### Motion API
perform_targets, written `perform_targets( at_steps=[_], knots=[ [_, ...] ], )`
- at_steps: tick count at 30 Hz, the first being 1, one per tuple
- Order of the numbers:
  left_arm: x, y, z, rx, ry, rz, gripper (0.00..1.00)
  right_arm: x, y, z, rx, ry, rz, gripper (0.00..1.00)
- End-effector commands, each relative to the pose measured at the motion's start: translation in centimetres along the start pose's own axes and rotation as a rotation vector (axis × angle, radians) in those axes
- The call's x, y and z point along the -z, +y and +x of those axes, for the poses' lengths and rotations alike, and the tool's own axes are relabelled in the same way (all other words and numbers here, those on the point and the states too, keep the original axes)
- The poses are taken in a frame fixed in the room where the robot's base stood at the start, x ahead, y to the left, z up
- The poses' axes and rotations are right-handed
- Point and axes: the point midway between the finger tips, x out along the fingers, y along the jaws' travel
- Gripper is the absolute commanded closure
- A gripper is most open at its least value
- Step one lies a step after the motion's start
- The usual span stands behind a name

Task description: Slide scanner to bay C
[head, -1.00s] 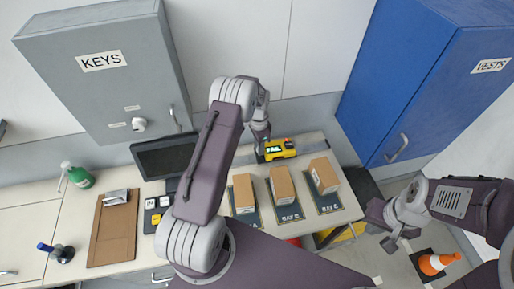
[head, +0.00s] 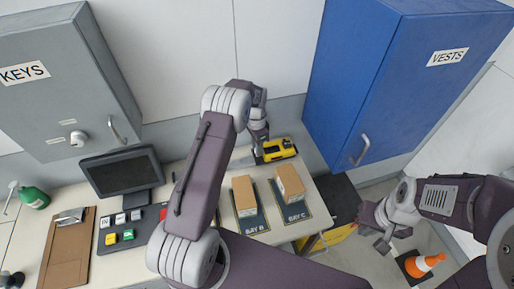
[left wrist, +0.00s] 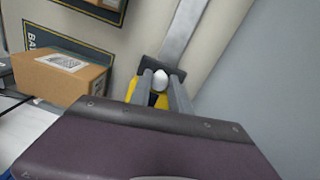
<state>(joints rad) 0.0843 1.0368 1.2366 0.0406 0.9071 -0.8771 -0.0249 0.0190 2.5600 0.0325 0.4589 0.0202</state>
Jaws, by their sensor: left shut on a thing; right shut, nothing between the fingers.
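The yellow scanner (head: 279,149) with a dark display lies at the back of the counter, behind the bay C box (head: 289,184) and slightly left of its middle. My left gripper (head: 259,154) is shut on the scanner's left end. In the left wrist view, the scanner's yellow body (left wrist: 133,90) shows partly between and beside the fingers (left wrist: 163,92). The bay C mat (head: 303,214) lies at the counter's right end. The bay B mat (head: 253,224) with its box (head: 244,196) is left of it. Bay A is hidden by my left arm. My right gripper (head: 382,243) is shut and empty, off the counter's right side.
A grey KEYS cabinet (head: 75,85) and a blue VESTS cabinet (head: 385,80) hang on the wall. A monitor (head: 123,172), a button panel (head: 133,228) and a clipboard (head: 67,250) are at left. An orange cone (head: 425,265) stands on the floor at right.

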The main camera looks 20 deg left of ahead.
Motion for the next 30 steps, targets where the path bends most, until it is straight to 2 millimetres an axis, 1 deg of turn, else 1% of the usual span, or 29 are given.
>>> perform_targets(
  at_steps=[1, 5, 6, 24, 26, 29, 30],
  knots=[
    [0.1, 0.2, 0.3, -0.006, -0.001, 0.000, 1.00, 0.0, 0.0, 0.1, 0.000, 0.000, 0.000, 1.00],
    [0.1, 0.2, 0.2, -0.005, 0.000, 0.000, 1.00, 0.0, 0.0, 0.1, 0.000, 0.000, 0.000, 1.00],
    [0.1, 0.2, 0.2, -0.006, 0.000, 0.000, 0.68, 0.0, 0.0, 0.1, 0.000, 0.000, 0.000, 1.00],
    [0.2, -0.1, -0.2, 0.004, 0.006, 0.000, 0.68, 0.0, 0.0, 0.1, 0.000, 0.000, 0.000, 1.00],
    [0.3, -0.1, -0.8, 0.006, 0.008, 0.000, 0.68, 0.0, 0.0, 0.3, 0.000, 0.000, 0.000, 1.00],
    [0.2, -0.2, -2.7, 0.007, 0.009, 0.000, 0.68, -0.1, 0.0, 1.0, 0.000, 0.000, 0.000, 1.00],
    [0.2, -0.1, -3.6, 0.007, 0.008, 0.000, 0.68, -0.1, 0.0, 1.3, 0.000, 0.000, 0.000, 1.00]
  ],
)
